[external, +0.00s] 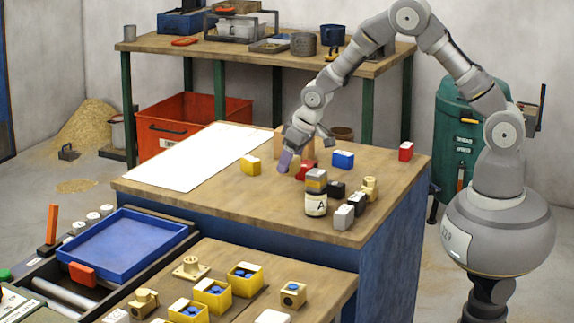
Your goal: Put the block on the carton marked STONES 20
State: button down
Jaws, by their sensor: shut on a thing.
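My gripper (290,147) is over the far middle of the wooden worktable, pointing down. It is shut on a small mauve block (285,162), which hangs at its tip; whether it clears the tabletop is hard to tell. Small cartons stand around it: a yellow one (250,164) to the left, a red one (306,171) close on the right, a blue one (343,159) further right, and another red one (406,151) near the right edge. Their markings are too small to read, so I cannot tell which says STONES 20.
A jar marked A (316,205) with grey and yellow pieces above it stands near the front edge. Black, grey and white blocks (344,216) and a brass fitting (370,188) sit to its right. A white sheet (190,158) covers the left; the front left wood is clear.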

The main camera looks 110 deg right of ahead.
jog(key=s+d+r+m+g+h+p, duration=0.15)
jog(key=s+d+r, duration=0.25)
jog(key=s, duration=0.6)
jog(key=s+d+r+m+p, duration=0.25)
jog(key=s+d+r, duration=0.2)
jog(key=s, duration=0.55)
jog(key=shift+m, duration=0.4)
jog(key=w+d, duration=0.3)
jog(key=d, duration=0.1)
jog(key=w+d+b, duration=0.1)
jog(key=w+d, duration=0.1)
jog(key=d, duration=0.2)
jog(key=w+d+f, duration=0.1)
jog(key=w+d, duration=0.2)
jog(key=d, duration=0.1)
jog(key=shift+w+d+f+b, duration=0.1)
jog(key=shift+w+b, duration=0.25)
jog(key=shift+w+d+f+b, duration=0.1)
jog(key=shift+f+b, duration=0.55)
jog(key=shift+f, duration=1.1)
jog(key=shift+c, duration=1.6)
grip_release()
jog(key=shift+f+y, duration=0.1)
jog(key=shift+y, duration=0.15)
